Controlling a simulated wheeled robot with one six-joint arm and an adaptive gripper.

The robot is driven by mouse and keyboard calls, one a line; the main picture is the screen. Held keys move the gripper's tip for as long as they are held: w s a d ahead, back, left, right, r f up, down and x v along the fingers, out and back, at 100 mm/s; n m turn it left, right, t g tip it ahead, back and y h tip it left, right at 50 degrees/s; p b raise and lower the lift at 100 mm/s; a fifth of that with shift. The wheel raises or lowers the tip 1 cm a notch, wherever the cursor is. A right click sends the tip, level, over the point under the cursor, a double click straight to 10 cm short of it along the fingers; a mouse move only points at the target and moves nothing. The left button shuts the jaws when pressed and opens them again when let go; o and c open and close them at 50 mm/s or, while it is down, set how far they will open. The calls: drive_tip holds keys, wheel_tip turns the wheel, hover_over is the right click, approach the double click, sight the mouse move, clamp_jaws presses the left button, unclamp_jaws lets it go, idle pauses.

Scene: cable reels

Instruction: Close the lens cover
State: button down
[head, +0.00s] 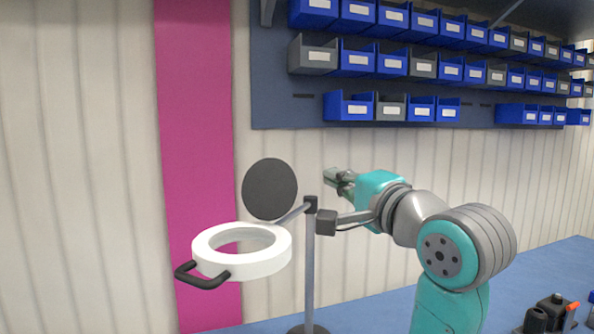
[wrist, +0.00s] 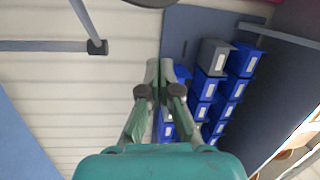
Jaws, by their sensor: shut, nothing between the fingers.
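The lens cover (head: 270,188) is a dark grey round disc. It stands raised at the far edge of the white magnifier ring (head: 279,259), whose round opening is uncovered. The ring has a black handle at its front left and hangs on an arm from a thin grey stand (head: 309,270). My gripper (head: 329,174) is to the right of the cover, behind the stand's top, apart from both. Its fingers (wrist: 160,66) are shut and empty in the wrist view. A dark curved edge at the top of the wrist view may be the cover; too little shows to tell.
Rows of blue and grey bins (head: 357,57) hang on a dark wall panel (head: 270,90) at the upper right. The stand's joint (wrist: 97,47) is left of my fingers in the wrist view. A blue table (head: 375,311) lies below, with small dark items (head: 553,310) at right.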

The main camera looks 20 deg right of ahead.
sight(273, 190)
drive_tip(key=w+a, duration=0.5)
drive_tip(key=w, duration=0.2)
drive_tip(key=shift+w+r, duration=0.2)
drive_tip(key=shift+w, duration=0.2)
idle(0.3)
drive_tip(key=shift+a, duration=0.1)
